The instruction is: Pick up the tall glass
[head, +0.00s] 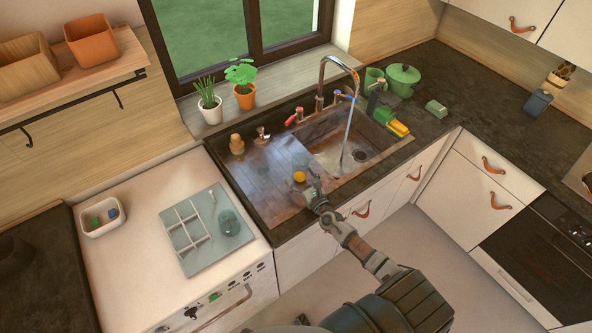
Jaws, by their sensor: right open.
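My right gripper (312,191) reaches in from the bottom right and is open over the front edge of the sink's drainboard. A small round yellow-orange thing (299,177) is just beyond its fingertips. A faint, clear shape (300,160) shows behind that thing; it may be the tall glass, but it is too small and see-through to be sure. I cannot tell whether the fingers touch either one. A teal see-through glass vessel (229,222) is on the grey rack on the white top to the left. My left gripper is out of view.
The tall curved faucet (341,65) stands behind the sink basin (350,145), with water running. A wooden piece (236,144) and small taps line the back edge. Green and yellow items (390,121) sit at the basin's right. Potted plants (243,96) stand on the sill.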

